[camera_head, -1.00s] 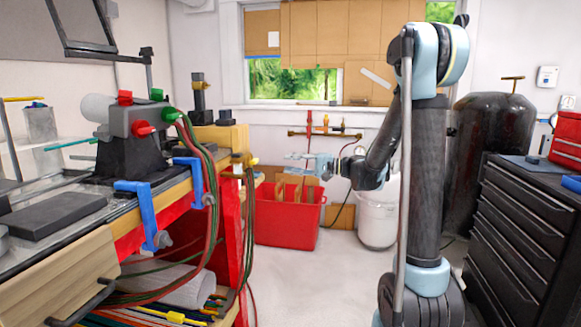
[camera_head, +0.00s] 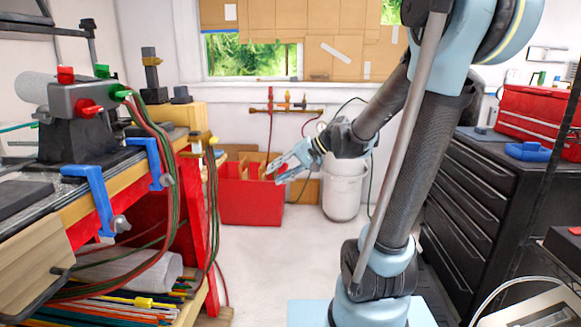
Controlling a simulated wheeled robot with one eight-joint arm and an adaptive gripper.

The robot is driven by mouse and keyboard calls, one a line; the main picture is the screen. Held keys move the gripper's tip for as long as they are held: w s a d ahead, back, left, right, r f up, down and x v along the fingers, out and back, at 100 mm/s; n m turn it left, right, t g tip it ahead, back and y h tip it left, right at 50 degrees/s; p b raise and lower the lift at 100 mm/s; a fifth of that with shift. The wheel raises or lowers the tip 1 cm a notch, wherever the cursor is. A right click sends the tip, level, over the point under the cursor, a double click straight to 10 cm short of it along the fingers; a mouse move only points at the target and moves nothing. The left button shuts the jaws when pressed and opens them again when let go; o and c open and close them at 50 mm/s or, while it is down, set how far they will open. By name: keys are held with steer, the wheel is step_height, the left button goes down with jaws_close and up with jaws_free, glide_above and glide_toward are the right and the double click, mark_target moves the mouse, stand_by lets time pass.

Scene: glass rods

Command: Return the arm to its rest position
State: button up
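My arm rises at the right of the view, with a dark column and light-blue joints, and folds back down toward the middle. My gripper (camera_head: 283,171) is at the end of the forearm and points left. Its two light-blue fingers look spread apart, with nothing visible between them. In the picture it overlaps the top right of the red bin (camera_head: 250,208); I cannot tell how far apart they are in depth.
A workbench with a torch (camera_head: 75,105), hoses and blue clamps (camera_head: 97,195) stands at left. Coloured rods (camera_head: 105,310) lie on its lower shelf. A black drawer cabinet (camera_head: 470,205) is at right. The middle floor is clear.

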steer(key=s+d+f+h, duration=0.5)
steer(key=s+d, duration=0.4)
steer(key=d, duration=0.2)
steer(key=s+d+f+h, duration=0.5)
steer(key=s+d+f, duration=0.3)
steer(key=d, duration=0.4)
steer(key=shift+s+f+h, duration=0.15)
steer(key=shift+s+h, duration=0.15)
steer(key=shift+s, duration=0.55)
